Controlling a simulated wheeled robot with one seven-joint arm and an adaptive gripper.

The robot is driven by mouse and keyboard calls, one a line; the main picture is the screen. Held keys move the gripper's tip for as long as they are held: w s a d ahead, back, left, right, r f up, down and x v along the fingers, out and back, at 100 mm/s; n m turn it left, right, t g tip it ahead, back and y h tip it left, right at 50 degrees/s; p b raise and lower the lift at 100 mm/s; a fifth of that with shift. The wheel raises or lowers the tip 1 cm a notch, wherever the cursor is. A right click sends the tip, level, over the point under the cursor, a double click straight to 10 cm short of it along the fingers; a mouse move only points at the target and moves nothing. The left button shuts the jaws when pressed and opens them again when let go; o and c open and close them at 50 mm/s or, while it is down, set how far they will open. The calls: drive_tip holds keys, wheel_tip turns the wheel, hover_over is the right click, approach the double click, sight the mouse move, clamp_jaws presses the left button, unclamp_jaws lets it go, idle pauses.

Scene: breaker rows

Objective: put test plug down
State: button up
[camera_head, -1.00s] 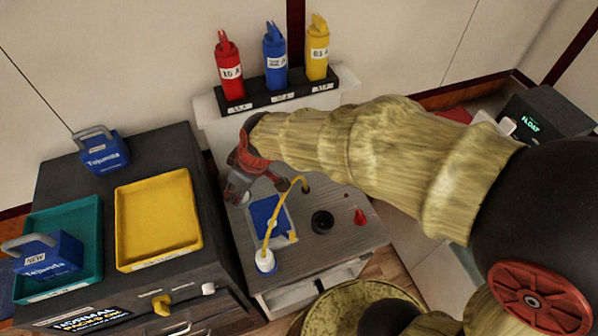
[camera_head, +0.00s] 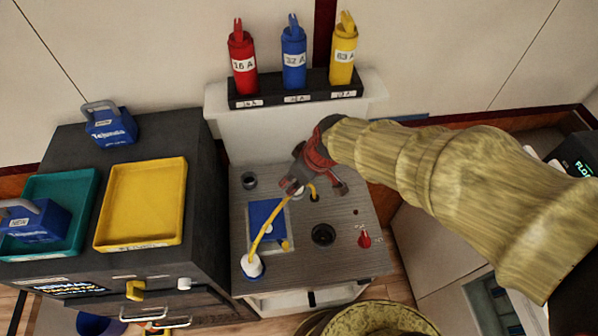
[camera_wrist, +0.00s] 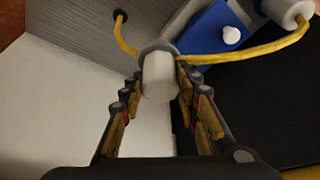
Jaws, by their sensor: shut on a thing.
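The test plug (camera_wrist: 158,80) is a white cylinder with a grey collar, and a yellow cable runs beside it. My gripper (camera_wrist: 160,70) is shut on it in the wrist view. In the head view my gripper (camera_head: 313,184) is over the back middle of the grey bench (camera_head: 345,215), and the plug is mostly hidden there. I cannot tell whether the plug touches the bench. A yellow cable (camera_head: 270,227) runs from a white fitting (camera_head: 252,266) at the front left towards my gripper. A dark round cup (camera_head: 249,180) at the back left looks empty.
A blue panel (camera_head: 265,212), a black round socket (camera_head: 323,235) and a red piece (camera_head: 365,238) are on the bench. Red (camera_head: 242,62), blue (camera_head: 294,58) and yellow (camera_head: 343,55) breakers stand behind. A yellow tray (camera_head: 181,205) is on the cabinet to the left.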

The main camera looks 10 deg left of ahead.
drive_tip(key=shift+w+a+f+b, duration=0.45)
drive_tip(key=shift+w+f+b, duration=0.05)
drive_tip(key=shift+w+f, duration=1.45)
drive_tip(key=shift+w+a+f+b, duration=0.45)
drive_tip(key=shift+w+f+b, duration=0.1)
drive_tip(key=shift+w+f, duration=1.4)
drive_tip(key=shift+w+a+f+b, duration=0.5)
drive_tip(key=shift+w+f, duration=1.3)
drive_tip(key=shift+f, duration=0.3)
drive_tip(key=shift+f, duration=0.2)
drive_tip(key=o, duration=1.3)
drive_tip(key=shift+c, duration=0.2)
drive_tip(key=shift+r, duration=0.1)
